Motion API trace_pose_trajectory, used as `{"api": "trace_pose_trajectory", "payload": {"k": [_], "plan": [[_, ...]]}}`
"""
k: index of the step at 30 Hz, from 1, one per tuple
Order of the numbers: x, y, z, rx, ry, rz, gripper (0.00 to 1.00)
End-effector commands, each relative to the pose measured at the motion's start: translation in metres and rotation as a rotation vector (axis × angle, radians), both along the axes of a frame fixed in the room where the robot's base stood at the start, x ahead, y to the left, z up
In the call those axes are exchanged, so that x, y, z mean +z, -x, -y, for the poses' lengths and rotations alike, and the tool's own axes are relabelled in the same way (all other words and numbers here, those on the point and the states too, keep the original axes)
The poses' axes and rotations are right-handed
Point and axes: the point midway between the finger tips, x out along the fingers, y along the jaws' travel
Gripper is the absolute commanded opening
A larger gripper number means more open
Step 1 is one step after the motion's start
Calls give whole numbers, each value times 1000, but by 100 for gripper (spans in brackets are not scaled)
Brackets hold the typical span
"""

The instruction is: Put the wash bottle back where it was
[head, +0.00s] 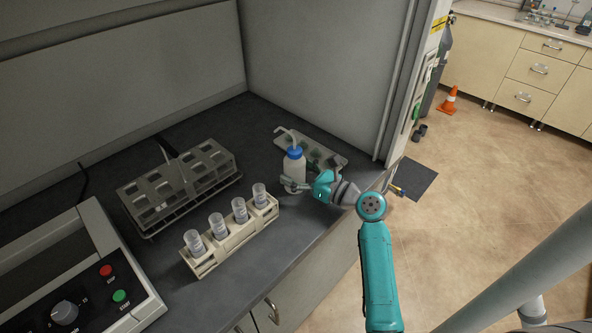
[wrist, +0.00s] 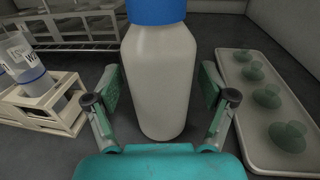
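The wash bottle (head: 294,172) is white with a blue cap and a bent spout, and stands upright on the dark worktop. In the wrist view the bottle (wrist: 160,80) is large and central, its top cut off by the frame edge. My gripper (head: 297,186) reaches in from the right, low on the bottle. In the wrist view its two fingers (wrist: 160,92) stand apart on either side of the bottle, with a small gap showing on each side.
A tray (head: 327,155) with pale green pieces lies just right of and behind the bottle. A cream rack (head: 206,262) with several labelled cups stands to the left. A metal rack (head: 150,222) stands farther back left. The wall panel (head: 310,60) rises behind.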

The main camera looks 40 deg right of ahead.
Motion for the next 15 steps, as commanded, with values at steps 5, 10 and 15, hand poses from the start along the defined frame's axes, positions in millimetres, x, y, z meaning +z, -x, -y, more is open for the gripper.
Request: {"api": "trace_pose_trajectory", "payload": {"k": [5, 10, 15], "plan": [[0, 0, 0, 0, 0, 0, 85], [3, 0, 0, 0, 2, 1, 85], [2, 19, 5, -4, -1, -1, 85]]}}
